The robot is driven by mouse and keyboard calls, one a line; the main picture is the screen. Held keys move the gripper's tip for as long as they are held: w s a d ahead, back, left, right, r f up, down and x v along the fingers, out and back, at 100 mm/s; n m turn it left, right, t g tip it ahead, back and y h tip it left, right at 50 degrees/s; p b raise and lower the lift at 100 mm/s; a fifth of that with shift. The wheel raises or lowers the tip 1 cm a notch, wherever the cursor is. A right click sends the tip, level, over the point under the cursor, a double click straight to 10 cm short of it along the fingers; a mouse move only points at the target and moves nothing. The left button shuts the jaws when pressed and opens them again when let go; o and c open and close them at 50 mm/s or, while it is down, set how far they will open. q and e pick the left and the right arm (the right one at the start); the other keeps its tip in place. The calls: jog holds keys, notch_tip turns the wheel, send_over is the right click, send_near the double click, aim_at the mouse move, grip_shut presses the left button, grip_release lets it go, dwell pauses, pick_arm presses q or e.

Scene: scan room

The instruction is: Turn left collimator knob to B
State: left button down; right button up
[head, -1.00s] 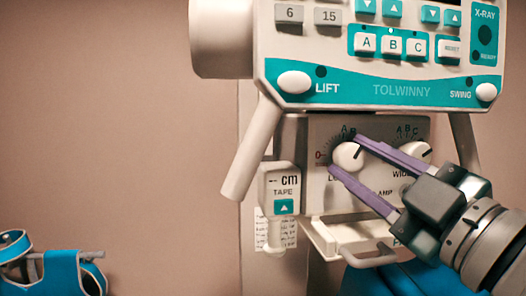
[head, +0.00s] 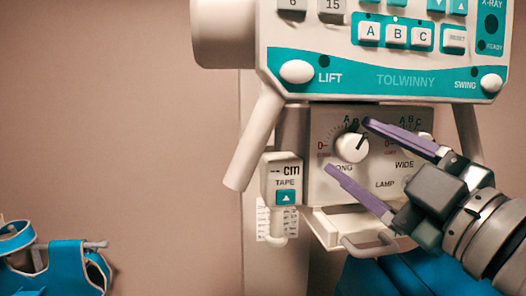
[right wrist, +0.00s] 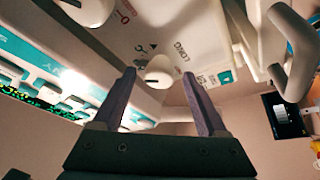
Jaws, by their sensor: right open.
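The left collimator knob (head: 351,147) is a round white dial on the grey panel, with a dark pointer line slanting to the upper right. Its letters A and B show above it; C is hard to make out behind the upper finger. My right gripper (head: 346,144) is open, its purple fingers spread above and below the knob without visibly gripping it. In the right wrist view the knob (right wrist: 158,72) shows between the two fingertips (right wrist: 157,76). My left gripper is not in view.
The right knob (head: 427,138) is partly hidden behind my right gripper. The console (head: 400,82) overhangs the panel. A tape box (head: 281,180) stands to the left, and a tray handle (head: 370,248) sticks out below. A blue apron (head: 65,268) hangs at lower left.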

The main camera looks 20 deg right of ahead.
jog(key=b+v, duration=0.5)
jog(key=v, duration=0.5)
jog(key=shift+b, duration=0.3)
